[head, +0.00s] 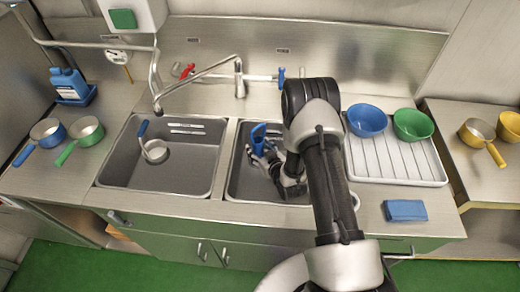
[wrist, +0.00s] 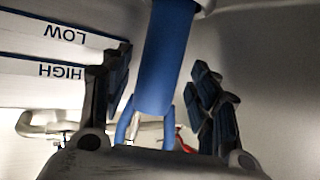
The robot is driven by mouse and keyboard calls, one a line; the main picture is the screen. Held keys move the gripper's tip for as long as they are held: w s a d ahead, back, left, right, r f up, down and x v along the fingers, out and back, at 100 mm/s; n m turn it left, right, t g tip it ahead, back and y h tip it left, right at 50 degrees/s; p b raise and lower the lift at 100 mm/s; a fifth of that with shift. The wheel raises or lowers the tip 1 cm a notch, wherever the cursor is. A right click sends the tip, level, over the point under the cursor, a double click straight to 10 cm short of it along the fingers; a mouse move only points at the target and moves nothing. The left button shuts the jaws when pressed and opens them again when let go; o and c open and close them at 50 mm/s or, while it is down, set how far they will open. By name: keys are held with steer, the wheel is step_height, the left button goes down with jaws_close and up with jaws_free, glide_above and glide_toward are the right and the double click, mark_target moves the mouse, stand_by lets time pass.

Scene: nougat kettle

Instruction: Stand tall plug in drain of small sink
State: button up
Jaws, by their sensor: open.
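The tall plug (head: 259,136) shows in the head view as a blue loop handle above the right-hand basin, the narrower sink (head: 232,172). In the wrist view, which is upside down, its blue shaft (wrist: 168,50) runs from a pale round part at the top edge to a forked loop below. My gripper (head: 272,162) is down in the right-hand basin beside the plug. In the wrist view its open fingers (wrist: 163,72) stand on either side of the shaft, with gaps visible on both sides. The drain is hidden, so I cannot tell whether the plug sits in it.
A ladle (head: 154,150) stands in the left basin (head: 120,168). The faucet (head: 200,75) arches over behind the basins.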

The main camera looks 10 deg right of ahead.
steer(key=p+v, duration=0.1)
steer(key=v, duration=0.6)
steer(key=w+d+r+g+h, duration=0.1)
steer(key=w+d+r+g, duration=0.15)
steer(key=r, duration=0.85)
steer(key=s+r+g+h, duration=0.1)
steer(key=s+r, duration=0.1)
steer(key=r, duration=0.5)
steer(key=s+r+g+h, duration=0.1)
steer(key=s+r, duration=0.2)
steer(key=r, duration=0.3)
steer(key=s+a+r+g, duration=0.1)
steer(key=s+r, duration=0.3)
steer(key=s, duration=0.5)
steer(key=s+a+r+m+g, duration=0.1)
steer(key=s+r, duration=0.3)
steer(key=s, duration=0.5)
steer(key=s+a+r+m+g, duration=0.1)
steer(key=s+r, duration=0.3)
steer(key=s, duration=0.5)
steer(key=shift+s+a+g, duration=0.25)
steer(key=shift+a+g, duration=0.05)
steer(key=shift+g, duration=0.25)
